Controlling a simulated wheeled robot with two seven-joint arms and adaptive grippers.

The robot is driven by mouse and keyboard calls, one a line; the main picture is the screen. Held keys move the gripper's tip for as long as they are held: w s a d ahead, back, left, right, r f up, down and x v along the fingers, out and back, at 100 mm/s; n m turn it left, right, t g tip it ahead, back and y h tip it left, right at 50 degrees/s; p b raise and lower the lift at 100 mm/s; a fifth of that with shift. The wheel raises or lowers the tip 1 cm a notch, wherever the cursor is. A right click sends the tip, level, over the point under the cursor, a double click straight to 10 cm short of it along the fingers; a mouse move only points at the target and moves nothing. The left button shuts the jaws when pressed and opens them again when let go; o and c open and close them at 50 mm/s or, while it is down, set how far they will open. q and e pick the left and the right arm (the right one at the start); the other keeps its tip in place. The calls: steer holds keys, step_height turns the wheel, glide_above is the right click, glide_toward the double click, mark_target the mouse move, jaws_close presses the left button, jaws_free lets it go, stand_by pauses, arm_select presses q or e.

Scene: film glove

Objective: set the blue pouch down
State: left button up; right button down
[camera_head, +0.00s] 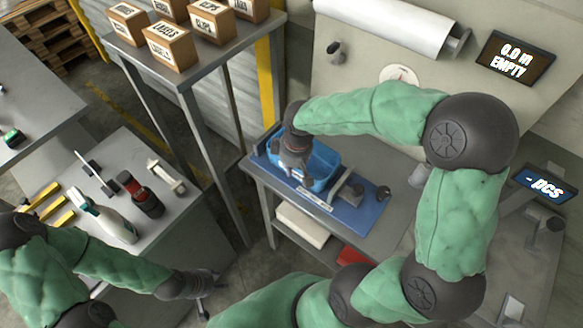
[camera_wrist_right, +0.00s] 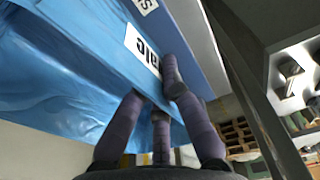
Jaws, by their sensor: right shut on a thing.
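The glossy, light-blue pouch (camera_head: 325,160) is at the left part of a blue mat in the head view. My right gripper (camera_head: 303,172) points down at it from above and is shut on it, hiding part of it. In the right wrist view the wrinkled blue pouch (camera_wrist_right: 60,95) fills the upper left, beside my fingers (camera_wrist_right: 160,110). Whether its underside touches the mat cannot be told. My left gripper (camera_head: 204,291) is low at the left, its fingers apart and empty, away from the pouch.
The blue mat (camera_head: 368,208) lies on a grey bench and carries a small grey device (camera_head: 350,190) right of the pouch. A shelf with several labelled boxes (camera_head: 170,45) stands behind left. A side table (camera_head: 165,205) holds a red-and-black bottle (camera_head: 140,195) and tools.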

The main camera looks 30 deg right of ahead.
steer(key=shift+f, duration=0.2)
steer(key=c, duration=1.4)
jaws_free()
steer(key=shift+r, duration=0.15)
steer(key=shift+r, duration=0.4)
steer(key=r+p, duration=0.1)
steer(key=r, duration=0.2)
steer(key=s+r+p, duration=0.1)
steer(key=r, duration=0.3)
steer(key=r+p, duration=0.1)
steer(key=r, duration=0.3)
steer(key=shift+s+d+r, duration=0.15)
steer(key=shift+s+d, duration=0.05)
steer(key=shift+d, duration=0.1)
